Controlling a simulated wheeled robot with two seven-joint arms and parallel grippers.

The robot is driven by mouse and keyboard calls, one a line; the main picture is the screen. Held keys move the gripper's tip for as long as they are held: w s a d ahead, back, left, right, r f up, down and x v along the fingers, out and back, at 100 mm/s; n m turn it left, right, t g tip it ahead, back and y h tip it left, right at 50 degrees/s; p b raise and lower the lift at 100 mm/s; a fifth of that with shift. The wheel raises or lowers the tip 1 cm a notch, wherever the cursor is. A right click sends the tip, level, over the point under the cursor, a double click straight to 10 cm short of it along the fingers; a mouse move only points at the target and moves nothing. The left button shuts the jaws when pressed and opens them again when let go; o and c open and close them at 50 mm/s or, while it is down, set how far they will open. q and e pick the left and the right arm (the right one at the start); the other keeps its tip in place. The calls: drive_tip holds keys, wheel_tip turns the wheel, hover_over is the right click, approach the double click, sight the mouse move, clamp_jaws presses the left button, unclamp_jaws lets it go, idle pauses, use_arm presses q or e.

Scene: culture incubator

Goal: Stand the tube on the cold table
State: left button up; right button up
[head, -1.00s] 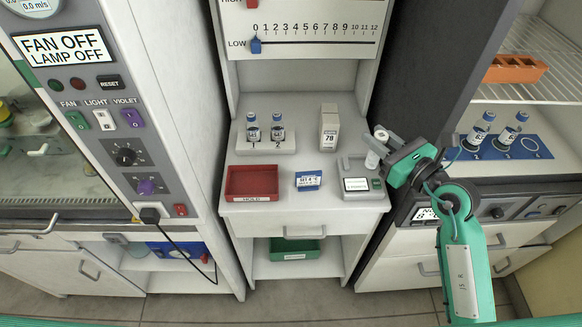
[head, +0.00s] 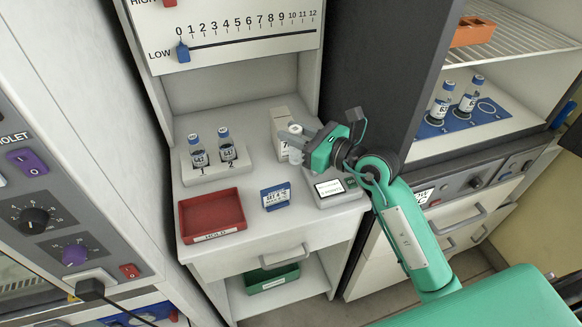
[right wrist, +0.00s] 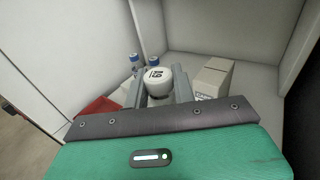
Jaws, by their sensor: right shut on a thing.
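The white-capped tube (head: 295,129) is held upright in my right gripper (head: 299,143); its cap, with a dark printed label, shows between the fingers in the right wrist view (right wrist: 157,80). The gripper is shut on it above the bench, in front of the tan box. The tube's lower part is pale and partly hidden. A small grey device with a screen (head: 329,188) is on the bench just right of and below the tube. A blue mat (head: 505,112) with marked circles lies in the right cabinet. No readable label tells me which is the cold table. My left gripper is out of view.
Two blue-capped vials (head: 197,151) stand in a white rack (head: 204,175) at the bench's left. A red tray (head: 211,214), a blue sign (head: 275,196) and the tan box (head: 281,121) are also on the bench. Two vials (head: 441,101) stand on the blue mat; its rightmost circle is free.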

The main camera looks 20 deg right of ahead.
sight(295, 154)
wheel_tip(295, 154, down, 6)
drive_tip(key=shift+f, duration=0.1)
wheel_tip(295, 154, down, 3)
drive_tip(key=shift+f+b, duration=0.2)
drive_tip(key=shift+b, duration=0.4)
drive_tip(key=shift+f, duration=0.65)
drive_tip(key=o, duration=1)
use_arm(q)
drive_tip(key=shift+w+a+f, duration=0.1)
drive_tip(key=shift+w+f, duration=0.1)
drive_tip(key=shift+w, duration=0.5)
use_arm(e)
drive_tip(key=shift+r, duration=0.1)
